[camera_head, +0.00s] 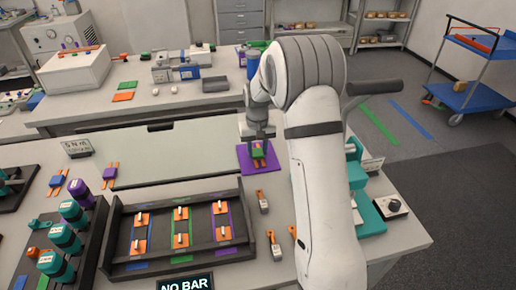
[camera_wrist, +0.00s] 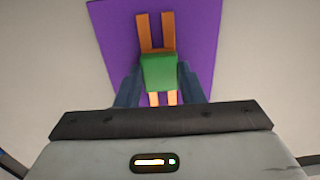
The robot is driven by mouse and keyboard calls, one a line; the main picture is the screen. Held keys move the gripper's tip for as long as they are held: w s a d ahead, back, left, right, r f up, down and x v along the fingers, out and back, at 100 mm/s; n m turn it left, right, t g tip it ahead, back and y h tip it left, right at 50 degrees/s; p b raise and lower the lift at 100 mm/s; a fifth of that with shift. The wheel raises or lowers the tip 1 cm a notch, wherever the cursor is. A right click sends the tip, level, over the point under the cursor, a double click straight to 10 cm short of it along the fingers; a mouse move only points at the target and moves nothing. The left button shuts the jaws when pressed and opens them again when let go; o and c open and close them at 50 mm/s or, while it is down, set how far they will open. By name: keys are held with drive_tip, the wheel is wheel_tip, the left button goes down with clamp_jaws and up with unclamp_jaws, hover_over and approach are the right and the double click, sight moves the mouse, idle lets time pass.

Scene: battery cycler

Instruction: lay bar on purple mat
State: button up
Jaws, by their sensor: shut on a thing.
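The bar has a green block (camera_head: 258,152) with orange prongs at both ends. In the head view it is over the purple mat (camera_head: 245,167), at the right of the table's back area. In the wrist view the green block (camera_wrist: 159,72) sits between my fingers, with the purple mat (camera_wrist: 112,30) behind it. My gripper (camera_head: 257,143) is shut on the green block, pointing down. The prongs lie inside the mat's outline. I cannot tell whether the bar touches the mat or is just above it.
A dark tray (camera_head: 112,235) with orange pieces on coloured strips stands left of the mat. Small orange-and-grey parts (camera_head: 262,202) lie in front of it. A blue bar (camera_head: 57,181) and a purple bar (camera_head: 110,173) lie at the left. Teal equipment (camera_head: 368,215) stands at the right.

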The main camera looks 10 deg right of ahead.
sight(257, 152)
drive_tip(key=shift+f, duration=0.15)
drive_tip(key=o, duration=1.1)
drive_tip(key=shift+c, duration=0.2)
wheel_tip(257, 152, up, 12)
drive_tip(key=s+r+t, duration=0.1)
drive_tip(key=s+r, duration=0.2)
drive_tip(key=s, duration=0.4)
drive_tip(key=s+r, duration=0.3)
drive_tip(key=s, duration=0.4)
drive_tip(key=s+f+t, duration=0.1)
drive_tip(key=s+f, duration=0.2)
drive_tip(key=s, duration=1.5)
drive_tip(key=shift+d+t+b, duration=0.25)
drive_tip(key=shift+t+b, duration=0.1)
drive_tip(key=shift+t, duration=0.05)
drive_tip(key=shift+c, duration=0.5)
